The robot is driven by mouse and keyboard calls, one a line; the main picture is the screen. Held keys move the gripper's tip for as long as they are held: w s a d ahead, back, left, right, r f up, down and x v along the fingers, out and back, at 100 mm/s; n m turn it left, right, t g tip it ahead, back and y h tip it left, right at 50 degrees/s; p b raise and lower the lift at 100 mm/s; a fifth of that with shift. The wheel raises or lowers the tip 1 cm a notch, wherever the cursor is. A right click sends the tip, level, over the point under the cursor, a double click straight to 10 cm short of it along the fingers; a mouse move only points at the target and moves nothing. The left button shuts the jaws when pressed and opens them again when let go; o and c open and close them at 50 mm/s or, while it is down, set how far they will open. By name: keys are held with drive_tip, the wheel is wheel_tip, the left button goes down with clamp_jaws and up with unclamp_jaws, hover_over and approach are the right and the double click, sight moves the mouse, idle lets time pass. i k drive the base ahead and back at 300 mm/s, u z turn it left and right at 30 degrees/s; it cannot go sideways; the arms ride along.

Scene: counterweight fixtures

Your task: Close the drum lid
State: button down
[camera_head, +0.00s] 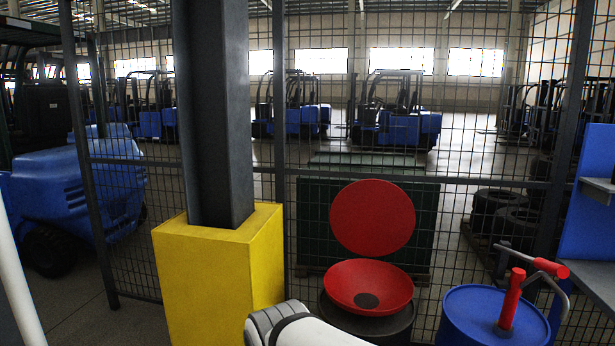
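A red round lid (372,217) stands raised, nearly upright, behind a red funnel-shaped top (369,284) with a dark opening in its middle. The funnel sits on a dark drum (368,325), whose lower part is cut off by the frame edge and partly hidden by a white and grey part that looks like my arm. The lid is open, with its round face toward me. My gripper cannot be made out; only the arm part at the bottom centre shows, in front and to the left of the drum.
A yellow post base (218,276) with a dark column (216,110) stands left of the drum. A blue drum (494,318) with a red-handled pump (511,300) stands to the right. A wire mesh fence (465,130) runs behind; forklifts and tyres (497,212) are beyond it.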

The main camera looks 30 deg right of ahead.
sight(368, 217)
drive_tip(key=z, duration=0.65)
drive_tip(key=i, duration=1)
drive_tip(key=z, duration=0.65)
drive_tip(key=k, duration=0.85)
drive_tip(key=z, duration=0.15)
drive_tip(key=i, duration=0.9)
drive_tip(key=u, duration=0.1)
